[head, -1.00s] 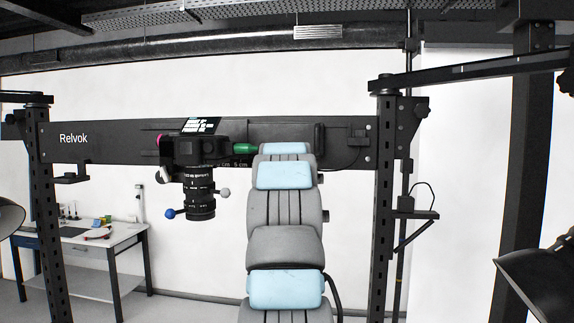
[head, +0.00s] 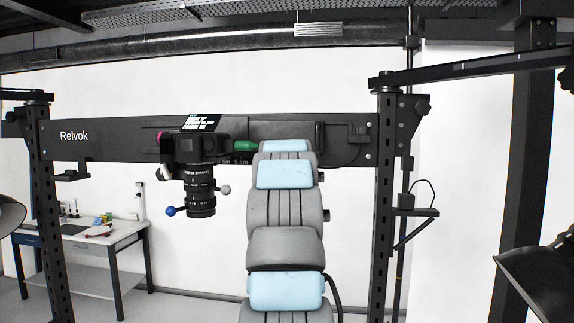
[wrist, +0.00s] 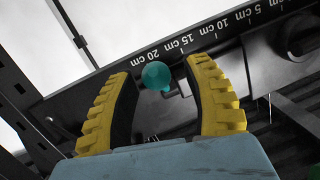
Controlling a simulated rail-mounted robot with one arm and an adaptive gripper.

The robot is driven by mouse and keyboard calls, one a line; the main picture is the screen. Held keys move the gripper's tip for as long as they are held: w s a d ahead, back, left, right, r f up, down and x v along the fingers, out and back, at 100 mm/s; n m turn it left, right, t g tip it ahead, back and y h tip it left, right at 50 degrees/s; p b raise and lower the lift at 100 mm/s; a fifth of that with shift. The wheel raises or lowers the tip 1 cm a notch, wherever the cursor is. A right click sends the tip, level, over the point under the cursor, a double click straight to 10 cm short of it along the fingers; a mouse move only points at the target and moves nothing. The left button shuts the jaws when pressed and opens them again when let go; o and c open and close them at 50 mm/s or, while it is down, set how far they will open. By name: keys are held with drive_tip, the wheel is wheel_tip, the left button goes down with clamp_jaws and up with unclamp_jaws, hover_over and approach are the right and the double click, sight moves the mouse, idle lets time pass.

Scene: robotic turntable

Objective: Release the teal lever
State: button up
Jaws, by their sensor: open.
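The teal lever (wrist: 157,75) shows in the wrist view as a round teal knob at the lower edge of the dark beam. My gripper (wrist: 160,72) has two ribbed yellow fingers, spread apart, one on each side of the knob. Gaps show between the knob and both fingers, so it does not look clamped. In the head view my arm reaches up to the beam and hides the gripper and the teal knob.
The dark beam (head: 100,148) spans two posts; its scale (wrist: 200,35) shows in the wrist view. Left of my arm are a camera with a lens (head: 200,180) and a green handle (head: 245,146). A workbench (head: 85,240) stands at the back left.

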drive_tip(key=s+r, duration=0.1)
drive_tip(key=s, duration=1)
drive_tip(key=shift+s+r, duration=0.2)
drive_tip(key=shift+r, duration=0.05)
drive_tip(key=shift+c, duration=0.3)
